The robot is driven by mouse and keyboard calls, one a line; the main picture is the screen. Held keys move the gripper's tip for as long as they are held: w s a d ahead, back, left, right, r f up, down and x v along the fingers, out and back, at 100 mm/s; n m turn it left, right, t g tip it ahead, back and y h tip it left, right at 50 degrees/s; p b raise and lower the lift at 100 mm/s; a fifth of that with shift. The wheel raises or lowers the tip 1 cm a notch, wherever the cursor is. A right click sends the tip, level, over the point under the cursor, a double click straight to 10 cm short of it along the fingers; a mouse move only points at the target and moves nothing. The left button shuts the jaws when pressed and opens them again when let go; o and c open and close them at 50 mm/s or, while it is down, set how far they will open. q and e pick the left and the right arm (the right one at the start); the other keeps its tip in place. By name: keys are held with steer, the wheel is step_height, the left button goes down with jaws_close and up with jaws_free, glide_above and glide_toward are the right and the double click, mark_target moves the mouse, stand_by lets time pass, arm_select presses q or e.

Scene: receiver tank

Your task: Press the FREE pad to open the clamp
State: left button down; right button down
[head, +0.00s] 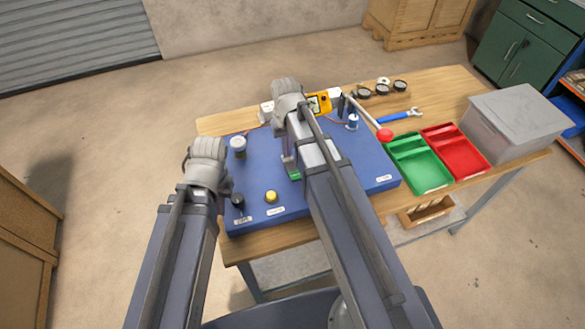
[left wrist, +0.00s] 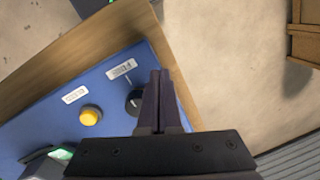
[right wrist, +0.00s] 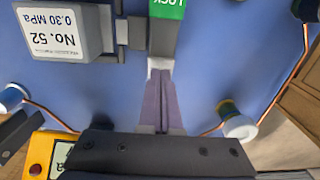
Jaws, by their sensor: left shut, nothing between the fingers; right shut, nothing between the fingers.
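The blue panel (head: 340,205) lies on the workbench. In the right wrist view a green pad marked LOCK (right wrist: 167,9) sits at the top edge, on a clamp mechanism beside a grey block labelled No. 52 (right wrist: 62,32). The green pad also shows in the head view (head: 294,175), partly behind my right arm. I cannot read a FREE mark in any view. My right gripper (right wrist: 163,82) is shut and empty, its tips close to the pad's pale lower end; contact is unclear. My left gripper (left wrist: 160,75) is shut and empty, above the panel's edge by a black knob (left wrist: 133,102).
A yellow button (head: 271,197) is near the panel's front. A yellow meter (head: 318,104) and white-topped fittings (head: 237,143) stand around it. A red-knobbed lever (head: 386,134), green tray (head: 420,170), red tray (head: 458,150) and grey bin (head: 520,120) are at right.

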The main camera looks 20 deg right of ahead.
step_height(320, 180, up, 6)
steer(key=p, duration=0.5)
steer(key=shift+r+p, duration=0.15)
steer(key=shift+p, duration=0.15)
steer(key=s+a+n+h, duration=0.1)
steer(key=s+a+n, duration=0.2)
steer(key=s+a, duration=0.7)
steer(key=s, duration=0.4)
steer(key=shift+s+a, duration=0.15)
steer(key=shift+a, duration=0.1)
